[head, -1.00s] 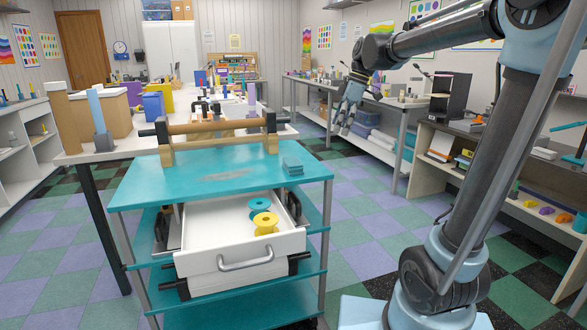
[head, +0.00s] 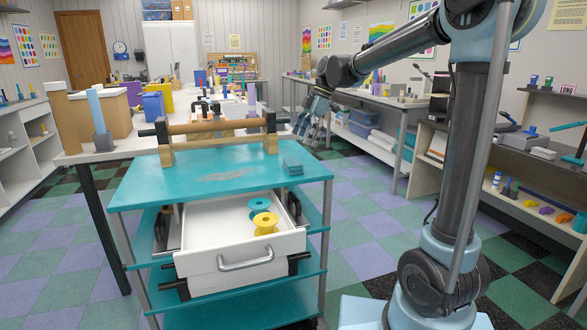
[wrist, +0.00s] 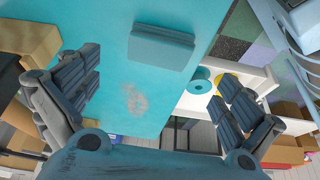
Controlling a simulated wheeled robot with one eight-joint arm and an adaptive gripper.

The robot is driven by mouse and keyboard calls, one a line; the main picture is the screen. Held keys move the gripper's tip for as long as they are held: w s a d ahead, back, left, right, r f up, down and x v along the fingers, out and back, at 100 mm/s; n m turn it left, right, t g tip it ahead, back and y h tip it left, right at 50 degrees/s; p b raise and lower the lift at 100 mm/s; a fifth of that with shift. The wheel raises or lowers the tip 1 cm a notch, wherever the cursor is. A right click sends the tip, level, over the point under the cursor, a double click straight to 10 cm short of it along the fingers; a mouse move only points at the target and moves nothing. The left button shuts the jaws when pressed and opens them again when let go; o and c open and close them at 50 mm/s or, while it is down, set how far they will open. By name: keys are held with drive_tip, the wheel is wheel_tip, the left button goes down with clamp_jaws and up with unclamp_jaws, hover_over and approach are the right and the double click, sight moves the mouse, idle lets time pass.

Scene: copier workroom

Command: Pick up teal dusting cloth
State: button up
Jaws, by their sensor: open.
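The teal dusting cloth (head: 292,165) is a small folded stack lying on the right part of the teal cart top (head: 130,190). In the wrist view the cloth (wrist: 162,48) lies flat on the teal surface, ahead of the fingers and between their lines. My gripper (head: 312,125) is open and empty, above and behind the cart's far right corner in the head view. In the wrist view its two fingers (wrist: 158,100) are spread wide to left and right, apart from the cloth.
A wooden rack with a roller (head: 215,127) stands along the cart's back edge. The open white drawer (head: 205,235) below holds a teal spool (head: 259,203) and a yellow spool (head: 265,223). A cluttered white table (head: 100,150) is behind the cart. The cart top's middle is clear.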

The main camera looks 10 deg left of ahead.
sight(295, 161)
drive_tip(key=shift+x, duration=4.55)
drive_tip(key=shift+d, duration=0.15)
drive_tip(key=c, duration=0.9)
